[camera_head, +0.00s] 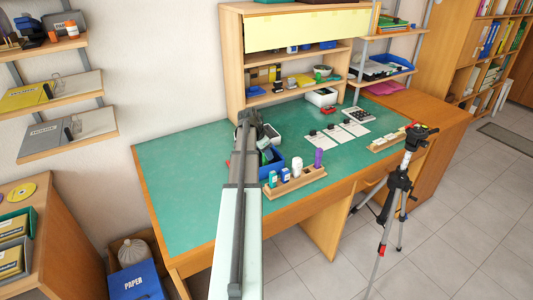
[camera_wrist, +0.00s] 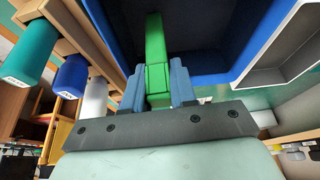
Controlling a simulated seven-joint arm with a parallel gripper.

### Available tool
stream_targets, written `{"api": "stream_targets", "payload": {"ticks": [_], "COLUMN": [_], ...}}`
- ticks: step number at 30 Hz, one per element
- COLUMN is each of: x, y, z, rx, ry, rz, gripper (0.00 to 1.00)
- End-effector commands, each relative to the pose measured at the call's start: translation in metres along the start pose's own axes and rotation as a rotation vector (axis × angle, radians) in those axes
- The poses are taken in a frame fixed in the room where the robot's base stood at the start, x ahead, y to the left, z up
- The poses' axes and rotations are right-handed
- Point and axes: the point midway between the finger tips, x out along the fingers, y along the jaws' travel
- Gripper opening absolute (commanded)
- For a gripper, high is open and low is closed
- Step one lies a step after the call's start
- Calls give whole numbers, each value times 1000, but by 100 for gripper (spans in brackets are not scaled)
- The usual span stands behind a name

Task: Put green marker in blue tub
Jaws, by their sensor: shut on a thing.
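The green marker (camera_wrist: 155,45) is between the two grey-blue fingers of my gripper (camera_wrist: 158,84) in the wrist view. My gripper is shut on it, and its far end points over the blue tub. The blue tub (camera_wrist: 228,68) fills the upper middle of the wrist view, with its dark inside behind the marker. In the head view the blue tub (camera_head: 277,160) stands on the green desk, partly hidden by my arm. I cannot tell the exact height of the marker above the tub floor.
A wooden rack (camera_head: 303,184) with several coloured bottles stands just in front of the tub; it also shows at upper left in the wrist view. A white tray (camera_wrist: 280,55) adjoins the tub's right side. The left part of the green desk (camera_head: 185,185) is clear.

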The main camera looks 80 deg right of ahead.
Motion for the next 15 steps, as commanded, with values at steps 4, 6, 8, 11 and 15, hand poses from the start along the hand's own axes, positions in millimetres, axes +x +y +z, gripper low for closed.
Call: {"api": "stream_targets", "payload": {"ticks": [4, 6, 8, 11, 15], "x": [1, 1, 1, 2, 2], "y": [0, 0, 0, 0, 0], "z": [0, 0, 0, 1, 1], "rx": [0, 0, 0, 0, 0], "ry": [0, 0, 0, 0, 0], "rz": [0, 0, 0, 0, 0], "gripper": [0, 0, 0, 0, 33]}}
